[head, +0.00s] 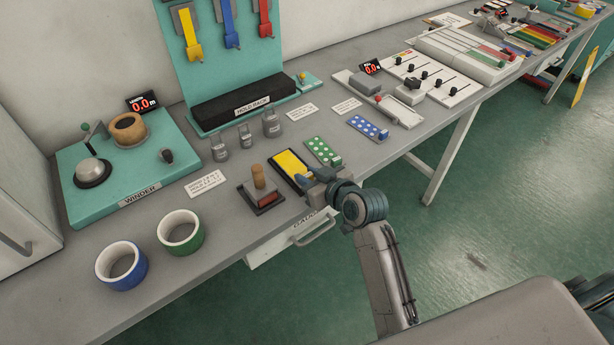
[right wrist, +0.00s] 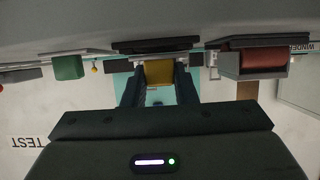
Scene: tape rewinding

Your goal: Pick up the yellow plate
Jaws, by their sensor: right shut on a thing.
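The yellow plate (head: 286,162) lies along a dark base on the grey bench, in the middle of the head view. My right gripper (head: 306,178) is at its near end and hides part of it. In the right wrist view, my right gripper (right wrist: 158,88) has its two dark fingers on either side of a yellow part (right wrist: 159,72) and is shut on it. I cannot tell whether the plate is clear of its base. My left gripper is not in view.
A wooden-handled stamp (head: 260,188) stands just left of the plate. A green dotted plate (head: 323,151) and a blue dotted plate (head: 368,127) lie to the right. A drawer handle (head: 316,231) sticks out below.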

